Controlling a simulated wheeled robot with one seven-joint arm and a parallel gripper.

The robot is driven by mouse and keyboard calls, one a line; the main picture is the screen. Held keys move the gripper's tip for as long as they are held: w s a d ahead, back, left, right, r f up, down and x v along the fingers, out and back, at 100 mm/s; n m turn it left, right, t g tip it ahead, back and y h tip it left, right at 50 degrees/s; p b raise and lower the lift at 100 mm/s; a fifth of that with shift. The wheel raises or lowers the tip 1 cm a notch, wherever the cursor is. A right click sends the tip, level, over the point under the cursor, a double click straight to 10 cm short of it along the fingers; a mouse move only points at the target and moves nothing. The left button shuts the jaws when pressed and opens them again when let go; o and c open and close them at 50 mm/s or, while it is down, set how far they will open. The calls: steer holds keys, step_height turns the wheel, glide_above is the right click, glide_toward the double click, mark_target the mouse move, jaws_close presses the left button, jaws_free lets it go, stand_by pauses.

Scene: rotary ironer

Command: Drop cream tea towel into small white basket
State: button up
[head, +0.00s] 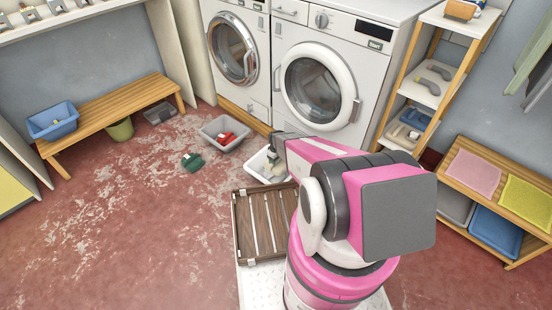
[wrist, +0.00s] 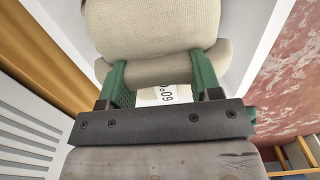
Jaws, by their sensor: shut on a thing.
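The cream tea towel (wrist: 150,28) fills the top of the wrist view as a folded, woven bundle. My gripper (wrist: 161,76) is shut on it, with green fingers on either side of a fold. The small white basket (wrist: 258,40) shows its pale walls on both sides of the towel. In the head view the small white basket (head: 256,169) stands on the floor in front of the washers, with the towel at its opening. My arm hides part of the basket and most of my gripper there. Whether the towel touches the basket floor cannot be told.
A grey basket (head: 225,134) with a red item stands left of the white one. A dark green cloth (head: 193,162) lies on the floor. A brown slatted crate (head: 256,228) is close to my base. The washers (head: 318,88) stand just behind. The left floor is open.

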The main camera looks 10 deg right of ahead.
steer(key=o, duration=1)
steer(key=shift+o, duration=0.2)
step_height(320, 180, up, 11)
steer(key=shift+f, duration=0.15)
